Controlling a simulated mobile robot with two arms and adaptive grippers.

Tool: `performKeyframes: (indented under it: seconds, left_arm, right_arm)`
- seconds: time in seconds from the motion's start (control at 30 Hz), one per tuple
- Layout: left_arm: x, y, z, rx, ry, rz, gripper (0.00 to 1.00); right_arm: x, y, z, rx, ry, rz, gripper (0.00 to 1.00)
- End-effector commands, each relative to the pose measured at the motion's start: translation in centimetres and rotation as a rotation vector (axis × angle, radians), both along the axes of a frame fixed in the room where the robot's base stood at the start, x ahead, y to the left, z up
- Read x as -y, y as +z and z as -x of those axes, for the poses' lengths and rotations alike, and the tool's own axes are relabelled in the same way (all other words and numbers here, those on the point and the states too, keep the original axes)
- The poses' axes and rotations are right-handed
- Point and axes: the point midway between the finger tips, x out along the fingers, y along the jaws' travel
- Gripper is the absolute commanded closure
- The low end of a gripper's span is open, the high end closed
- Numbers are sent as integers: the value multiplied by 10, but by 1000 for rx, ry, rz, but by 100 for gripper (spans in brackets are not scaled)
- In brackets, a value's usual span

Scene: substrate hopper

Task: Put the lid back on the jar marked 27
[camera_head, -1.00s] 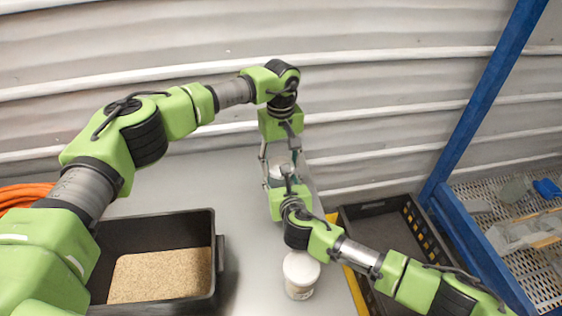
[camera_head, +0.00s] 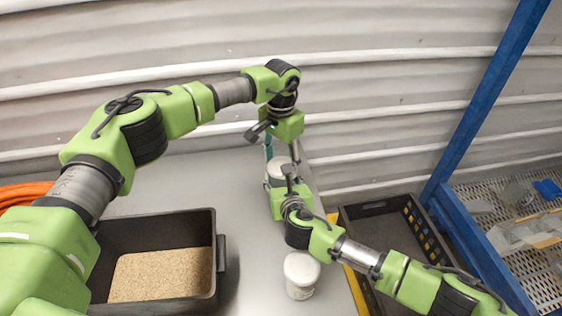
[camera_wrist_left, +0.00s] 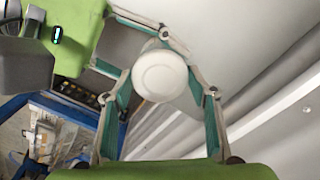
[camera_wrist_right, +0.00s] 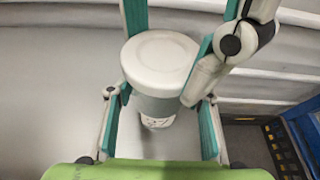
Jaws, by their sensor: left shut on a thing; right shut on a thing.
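A jar (camera_wrist_right: 155,106) with a white lid (camera_wrist_right: 163,52) on its top stands near the back right of the grey table. It appears upright in the right wrist view; its marking is too small to read. My left gripper (camera_wrist_left: 160,80) comes from above and is shut on the lid, its fingers on either side of the rim. The lid also shows in the head view (camera_head: 280,165). My right gripper (camera_wrist_right: 158,112) comes from the front right and is shut on the jar's body. In the head view, the arms hide most of this jar.
A second white-lidded jar (camera_head: 301,270) stands nearer, close to my right arm. A black bin of grainy substrate (camera_head: 218,262) is at the left. A black crate (camera_head: 385,208) lies beyond the table's right edge, beside a blue post (camera_head: 480,100). The table's middle is clear.

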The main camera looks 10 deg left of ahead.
Motion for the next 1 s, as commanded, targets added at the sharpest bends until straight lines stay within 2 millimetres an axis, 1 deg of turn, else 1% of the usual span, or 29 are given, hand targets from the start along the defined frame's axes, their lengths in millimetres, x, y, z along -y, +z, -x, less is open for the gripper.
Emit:
performKeyframes:
  seconds: [0.03, 0.07, 0.1, 0.13, 0.47, 0.57, 0.83, 0.9, 1.0]
  left_arm:
    - [0, 2, -1, 3, 1, 1, 61]
    - [0, 2, -1, 3, 1, 1, 42]
    - [0, 2, -1, 3, 1, 1, 32]
    - [0, 1, -1, 2, 1, 0, 31]
    - [0, 1, 0, 1, 2, 0, 31]
    - [0, 7, -1, 2, 2, 0, 31]
    - [0, 41, -1, 3, 2, 1, 31]
    - [0, 45, 0, 1, 3, 0, 31]
    - [0, 45, 0, 0, 3, 0, 31]
  right_arm:
    - [1, -2, 0, -3, -2, 2, 100]
    - [1, -2, 0, -3, -2, 2, 100]
    - [1, -2, 0, -3, -2, 2, 100]
    - [1, -2, 0, -3, -2, 2, 100]
    - [1, -2, 0, -3, -1, 2, 100]
    - [1, -2, 0, -3, -1, 2, 100]
    - [1, -2, 1, -3, -1, 2, 100]
    - [1, -2, 1, -3, -1, 2, 100]
    - [1, -2, 1, -3, -1, 2, 100]
